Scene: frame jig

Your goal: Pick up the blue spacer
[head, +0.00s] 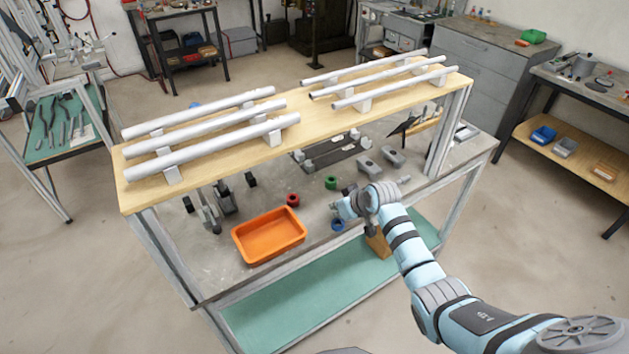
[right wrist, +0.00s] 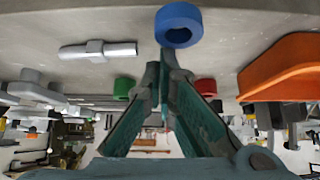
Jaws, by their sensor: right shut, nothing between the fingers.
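The blue spacer (head: 338,225) is a short ring on the grey bench top, right of the orange tray. In the right wrist view it (right wrist: 178,25) shows at the top, with its round hole visible. My right gripper (head: 345,206) is just above and beside the spacer in the head view. In the right wrist view the green-padded fingers (right wrist: 165,62) meet at their tips, shut and empty, just below the spacer in the picture. Whether the tips touch it I cannot tell. My left gripper is not in view.
The orange tray (head: 268,237) looks empty. A red spacer (head: 293,199) and a green spacer (head: 331,183) stand farther back. A raised wooden shelf (head: 240,150) carrying several pale tubes overhangs the bench's back part. Grey metal parts (head: 392,157) lie at the right.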

